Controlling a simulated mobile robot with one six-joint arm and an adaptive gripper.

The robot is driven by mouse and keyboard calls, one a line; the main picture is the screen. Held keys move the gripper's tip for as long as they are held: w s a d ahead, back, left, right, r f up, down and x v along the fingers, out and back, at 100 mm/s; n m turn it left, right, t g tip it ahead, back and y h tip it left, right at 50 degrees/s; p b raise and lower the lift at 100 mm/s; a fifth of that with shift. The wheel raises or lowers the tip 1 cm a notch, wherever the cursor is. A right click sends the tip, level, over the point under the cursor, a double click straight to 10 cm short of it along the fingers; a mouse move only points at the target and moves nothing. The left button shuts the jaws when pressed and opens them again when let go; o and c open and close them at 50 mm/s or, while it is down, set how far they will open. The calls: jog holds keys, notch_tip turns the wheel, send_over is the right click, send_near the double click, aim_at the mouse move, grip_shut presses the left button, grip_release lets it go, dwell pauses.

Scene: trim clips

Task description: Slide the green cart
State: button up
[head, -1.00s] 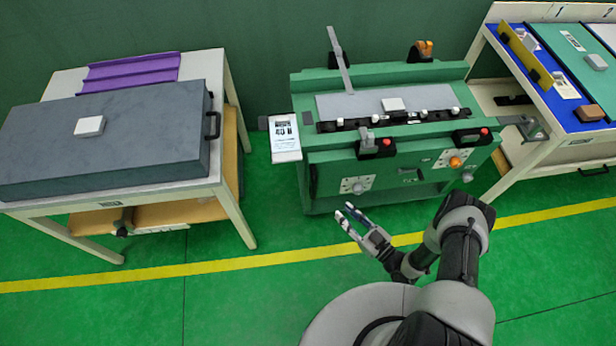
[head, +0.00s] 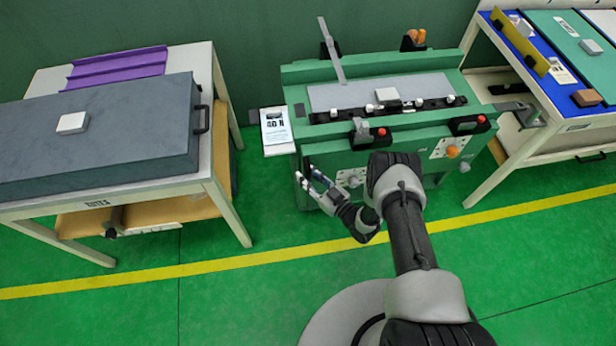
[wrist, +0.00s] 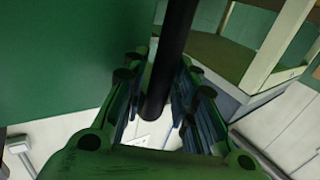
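The green cart (head: 330,160) stands in the middle of the head view, a boxy green body with a grey top plate and knobs on its front. My gripper (head: 306,180) is at the cart's left front corner, below its top. In the wrist view a black bar (wrist: 172,60), which looks like a handle, runs between the two fingers of my gripper (wrist: 158,125). The fingers are apart, with a gap showing on both sides of the bar. My arm hides part of the cart's front.
A white table (head: 215,150) with a dark grey case (head: 130,135) stands to the left. A white bench (head: 530,150) with blue and green panels stands close on the right. Green floor with a yellow line (head: 230,262) is clear in front.

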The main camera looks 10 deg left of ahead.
jog(key=shift+c, duration=0.2)
grip_shut()
dwell(0.5)
